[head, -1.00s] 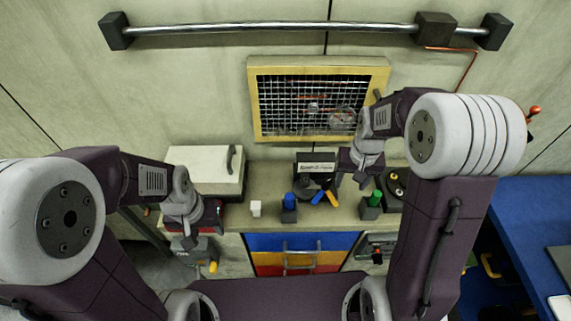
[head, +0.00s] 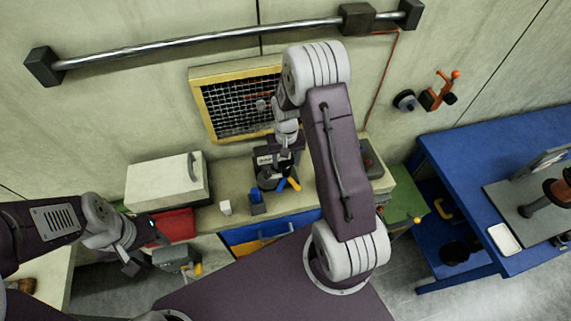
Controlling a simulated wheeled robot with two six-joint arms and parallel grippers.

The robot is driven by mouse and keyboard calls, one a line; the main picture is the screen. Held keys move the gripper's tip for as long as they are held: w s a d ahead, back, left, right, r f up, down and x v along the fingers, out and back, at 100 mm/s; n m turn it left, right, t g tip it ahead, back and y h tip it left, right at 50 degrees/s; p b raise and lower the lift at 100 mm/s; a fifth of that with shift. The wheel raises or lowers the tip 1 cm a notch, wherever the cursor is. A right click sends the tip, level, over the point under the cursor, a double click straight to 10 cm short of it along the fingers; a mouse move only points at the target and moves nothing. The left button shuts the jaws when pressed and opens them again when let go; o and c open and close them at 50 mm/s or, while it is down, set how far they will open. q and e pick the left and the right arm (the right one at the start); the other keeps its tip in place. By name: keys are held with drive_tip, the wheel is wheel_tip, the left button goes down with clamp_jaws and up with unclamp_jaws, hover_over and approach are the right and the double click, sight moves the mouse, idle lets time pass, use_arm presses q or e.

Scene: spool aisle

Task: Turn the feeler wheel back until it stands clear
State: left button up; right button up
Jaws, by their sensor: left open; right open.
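I cannot make out for certain which part is the feeler wheel. A round dark knob (head: 405,100) sits on the wall at the right, beside an orange-red lever fitting (head: 438,92). My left gripper (head: 138,260) is open at the lower left, in front of a red box (head: 176,228). Neither gripper is seen holding anything.
A yellow-framed mesh grille (head: 200,100) is on the wall, under a metal rail (head: 200,47). A blue table (head: 480,140) bearing a spool device is at the right; floor shows between.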

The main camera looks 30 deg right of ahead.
sight(286, 169)
drive_tip(key=shift+d+f+p, duration=0.1)
drive_tip(key=shift+f+p, duration=0.25)
drive_tip(key=shift+f, duration=1.55)
clamp_jaws()
